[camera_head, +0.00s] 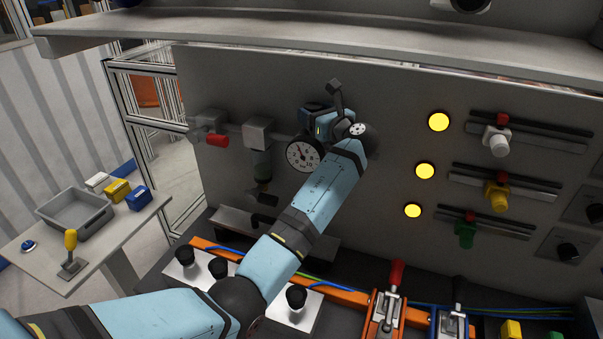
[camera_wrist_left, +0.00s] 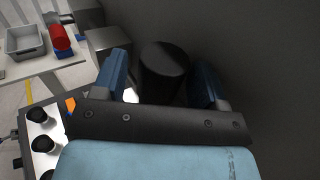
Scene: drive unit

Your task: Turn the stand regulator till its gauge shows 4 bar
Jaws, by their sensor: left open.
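The stand regulator's black round knob (camera_wrist_left: 165,72) shows in the left wrist view between the two blue fingers of my open left gripper (camera_wrist_left: 164,82). A gap shows on each side of the knob, and I cannot tell whether either finger touches it. In the head view my left gripper (camera_head: 318,120) is at the panel, just above the round white pressure gauge (camera_head: 302,156), and it hides the knob and most of the regulator. The gauge face is visible, but its needle is too small to read surely. My right gripper is not in view.
Left of the regulator are a grey block (camera_head: 257,134) and a red-handled valve (camera_head: 211,139). Yellow lamps (camera_head: 425,171) and slider knobs (camera_head: 497,141) are on the panel at right. Black knobs and red- and blue-handled clamps stand below. A shelf (camera_head: 330,45) overhangs above.

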